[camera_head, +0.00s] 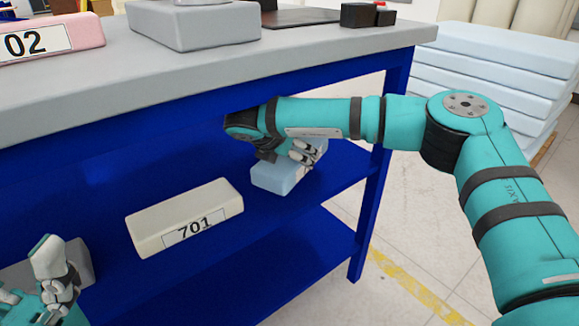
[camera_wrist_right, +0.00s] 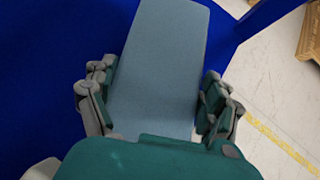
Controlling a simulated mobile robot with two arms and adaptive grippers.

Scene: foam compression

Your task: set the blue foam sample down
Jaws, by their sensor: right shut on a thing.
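The light blue foam sample (camera_head: 272,178) is at the right end of the blue middle shelf (camera_head: 262,222) under the table top. I cannot tell whether it rests on the shelf or hangs just above it. My right gripper (camera_head: 303,153) is shut on it; in the right wrist view the fingers (camera_wrist_right: 158,100) hold both long sides of the foam sample (camera_wrist_right: 165,55). My left gripper (camera_head: 62,276) is at the lower left, beside a grey block (camera_head: 80,258); its jaw opening is unclear.
A cream block marked 701 (camera_head: 185,217) lies on the shelf left of the blue sample. The grey table top (camera_head: 190,88) overhangs my right gripper. A blue table leg (camera_head: 372,180) stands to the right. Pale blue foam slabs (camera_head: 490,80) are stacked behind. Shelf between the blocks is clear.

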